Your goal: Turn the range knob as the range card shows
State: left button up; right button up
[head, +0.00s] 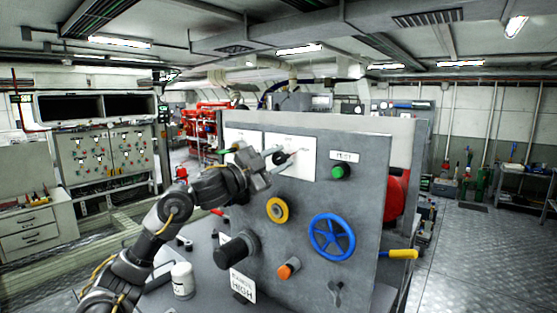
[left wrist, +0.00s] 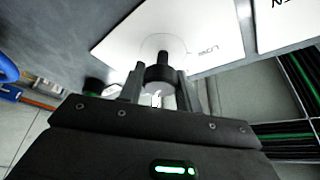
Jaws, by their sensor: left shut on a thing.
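The range knob (head: 279,158) is a small dark knob on a white plate (head: 300,172) at the upper middle of the grey panel. In the left wrist view the dark knob (left wrist: 158,72) sits between the fingers, with small lettering beside it that I cannot read surely. My left gripper (head: 267,166) is shut on the knob; its fingers also show in the left wrist view (left wrist: 157,93). The range card (head: 242,287) stands low at the panel's front and reads "RANGE HIGH". The knob's pointer direction is hard to tell. My right gripper is not in view.
The panel (head: 310,240) also bears a green button (head: 340,171), a yellow ring knob (head: 277,210), a blue handwheel (head: 332,237), an orange knob (head: 288,268) and a large black knob (head: 237,249). A yellow handle (head: 402,254) sticks out at right. A white canister (head: 182,280) stands at left.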

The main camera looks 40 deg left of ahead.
pick_arm(q)
jog(key=o, duration=1)
jog(key=shift+f, duration=0.1)
jog(key=shift+s+a+f+b, duration=0.1)
jog(key=shift+s+f+b, duration=0.1)
jog(key=shift+s+b, duration=0.15)
jog(key=b+v, duration=0.6)
jog(key=v, duration=0.4)
jog(key=shift+r+b, duration=0.15)
jog(key=shift+b, duration=0.15)
